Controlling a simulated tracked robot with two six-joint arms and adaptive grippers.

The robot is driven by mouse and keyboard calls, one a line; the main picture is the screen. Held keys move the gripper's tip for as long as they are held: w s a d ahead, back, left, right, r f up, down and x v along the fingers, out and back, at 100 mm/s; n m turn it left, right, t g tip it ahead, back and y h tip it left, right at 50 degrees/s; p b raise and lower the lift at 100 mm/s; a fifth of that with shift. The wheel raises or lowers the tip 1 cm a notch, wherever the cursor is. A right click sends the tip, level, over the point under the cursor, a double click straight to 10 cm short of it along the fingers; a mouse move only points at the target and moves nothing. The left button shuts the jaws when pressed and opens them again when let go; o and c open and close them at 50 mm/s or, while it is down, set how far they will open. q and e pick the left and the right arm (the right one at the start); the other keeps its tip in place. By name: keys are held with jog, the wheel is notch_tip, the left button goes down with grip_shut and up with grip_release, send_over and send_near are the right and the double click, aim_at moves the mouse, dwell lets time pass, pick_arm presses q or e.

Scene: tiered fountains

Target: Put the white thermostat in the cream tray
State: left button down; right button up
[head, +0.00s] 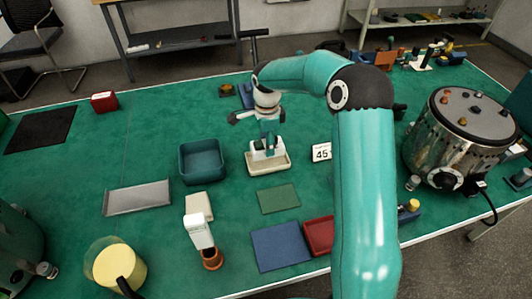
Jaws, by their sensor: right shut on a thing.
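The cream tray (282,165) is a small shallow tray near the middle of the green table. My right gripper (268,146) comes down over it from above, at the end of the teal arm. It is shut on a small white thing, which I take to be the white thermostat (262,154). The white thing is within the tray's outline, low between the fingers. The fingers hide part of it, and I cannot tell whether it touches the tray floor. My left gripper is not in view.
A dark teal bin (202,161) stands left of the tray, and a white card marked 45 (321,152) to its right. A green mat (278,198) lies in front. A large metal drum (455,140) stands at the right. The table's left middle is mostly clear.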

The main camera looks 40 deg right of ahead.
jog(key=shift+f, duration=2.25)
jog(key=shift+f, duration=0.15)
jog(key=o, duration=1.5)
notch_tip(320, 180, up, 12)
jog(key=shift+r, duration=0.15)
